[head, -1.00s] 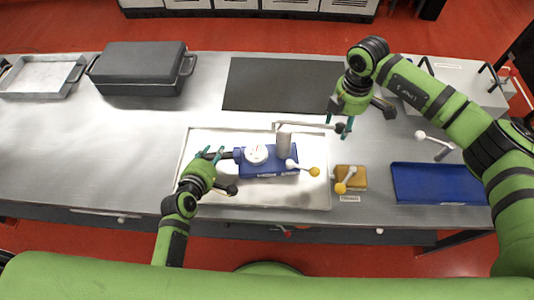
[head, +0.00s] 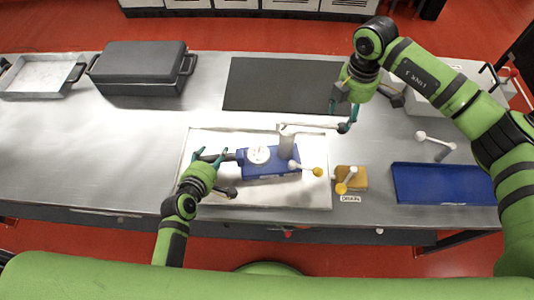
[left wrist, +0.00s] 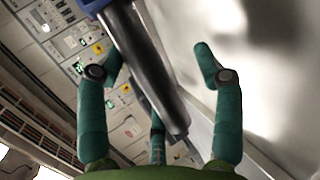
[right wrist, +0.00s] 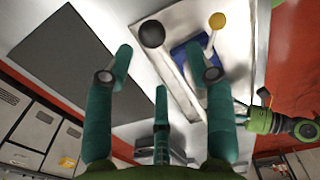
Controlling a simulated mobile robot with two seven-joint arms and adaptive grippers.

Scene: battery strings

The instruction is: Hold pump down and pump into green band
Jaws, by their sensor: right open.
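The blue pump (head: 268,163) sits on a pale tray. Its round white gauge (head: 259,154) is too small to read, and no green band shows. A grey lever (head: 312,126) runs right from the pump's post to a black ball (right wrist: 150,33). My open right gripper (head: 345,115) is at the lever's ball end; in the right wrist view the ball shows beyond and between the fingertips. My left gripper (head: 211,156) is open at the pump's left end. Its fingers stand either side of a dark cylinder (left wrist: 145,70); contact is unclear.
The tray (head: 215,195) has bare room around the pump. A yellow-tipped valve handle (head: 305,168) sticks out from the pump's right. A yellow block (head: 357,174) and a blue tray (head: 440,183) lie further right. A dark mat (head: 280,85) is behind.

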